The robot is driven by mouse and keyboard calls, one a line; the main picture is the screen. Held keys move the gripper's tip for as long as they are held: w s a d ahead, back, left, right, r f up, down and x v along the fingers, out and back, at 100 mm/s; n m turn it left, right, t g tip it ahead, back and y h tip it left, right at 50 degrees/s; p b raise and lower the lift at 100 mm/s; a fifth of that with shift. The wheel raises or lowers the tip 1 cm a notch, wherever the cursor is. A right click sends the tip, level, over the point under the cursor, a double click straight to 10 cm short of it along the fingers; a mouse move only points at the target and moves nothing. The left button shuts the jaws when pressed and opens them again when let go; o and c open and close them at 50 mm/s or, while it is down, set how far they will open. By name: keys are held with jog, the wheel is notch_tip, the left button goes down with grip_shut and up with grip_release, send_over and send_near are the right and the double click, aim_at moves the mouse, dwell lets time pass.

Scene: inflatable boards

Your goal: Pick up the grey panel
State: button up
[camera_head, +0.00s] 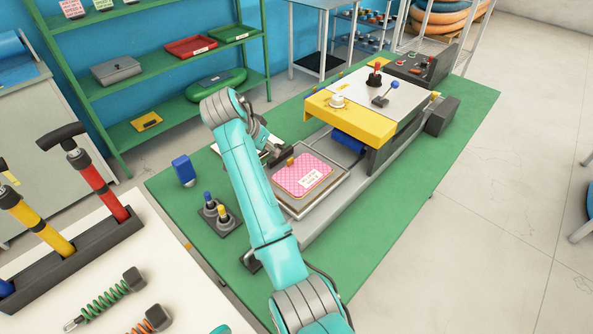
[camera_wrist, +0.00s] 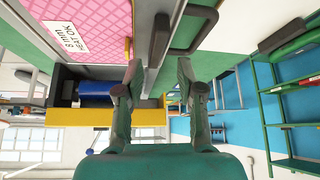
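My gripper (camera_wrist: 160,78) is open, with its two fingers apart and nothing seen held between them. A pale flat panel (camera_head: 246,145), light grey or white, lies behind the gripper and is largely hidden by my arm. I cannot tell for sure that it is the grey panel. The pink sheet (camera_wrist: 85,22) also shows in the wrist view, beside a dark clip-like part (camera_wrist: 160,40) and a dark handle (camera_wrist: 190,25).
The pink sheet lies on a grey tray (camera_head: 330,192) before a machine with a yellow front (camera_head: 350,118). A blue block (camera_head: 183,170) and two knobs on a dark base (camera_head: 217,215) stand left of my arm. Green shelves (camera_head: 160,60) stand behind the table.

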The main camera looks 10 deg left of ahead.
aim_at(274, 165)
jog(key=shift+x, duration=2.95)
jog(key=shift+s, duration=0.15)
grip_shut()
